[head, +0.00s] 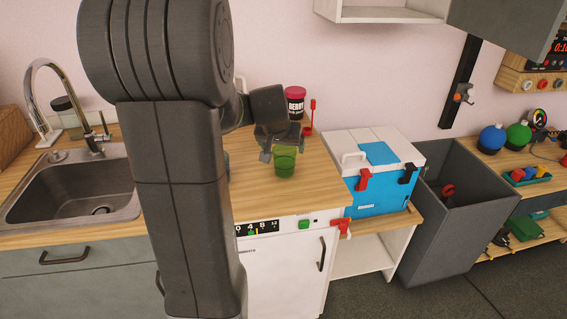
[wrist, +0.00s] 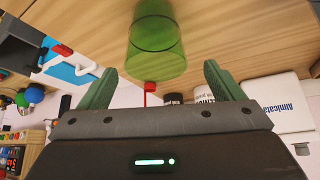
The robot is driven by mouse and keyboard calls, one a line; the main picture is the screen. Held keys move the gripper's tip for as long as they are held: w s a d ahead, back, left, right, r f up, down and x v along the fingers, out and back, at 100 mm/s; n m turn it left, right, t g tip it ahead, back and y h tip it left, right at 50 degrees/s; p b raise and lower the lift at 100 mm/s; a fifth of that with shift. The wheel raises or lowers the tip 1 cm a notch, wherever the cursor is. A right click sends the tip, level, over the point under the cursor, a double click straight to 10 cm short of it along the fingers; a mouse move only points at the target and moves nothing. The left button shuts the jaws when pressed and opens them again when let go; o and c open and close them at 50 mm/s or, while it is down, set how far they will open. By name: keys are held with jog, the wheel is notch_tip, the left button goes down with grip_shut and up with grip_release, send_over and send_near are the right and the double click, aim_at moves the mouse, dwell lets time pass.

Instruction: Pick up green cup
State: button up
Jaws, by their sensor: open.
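The green cup (head: 284,162) is translucent and stands on the wooden counter (head: 320,190) near its right end. In the head view my gripper (head: 282,148) is right at the cup, with its fingers close to the upper part. In the wrist view the green cup (wrist: 157,40) shows centred ahead, in line with the gap between the two green fingertips of my gripper (wrist: 161,70). The fingers are spread apart with clear room on both sides of the cup. I see no finger touching it.
A red-lidded jar (head: 295,100) and a red utensil (head: 310,118) stand behind the cup. A blue and white cooler (head: 380,190) is to the right. A sink (head: 75,190) is at the left. My arm hides part of the counter.

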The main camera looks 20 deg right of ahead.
aim_at(285, 153)
jog(key=shift+d+f, duration=0.1)
jog(key=shift+f, duration=0.2)
jog(key=shift+p+x, duration=0.3)
jog(key=shift+x, duration=1.95)
jog(key=shift+s+d, duration=0.1)
jog(key=shift+s, duration=0.05)
jog(key=c, duration=1)
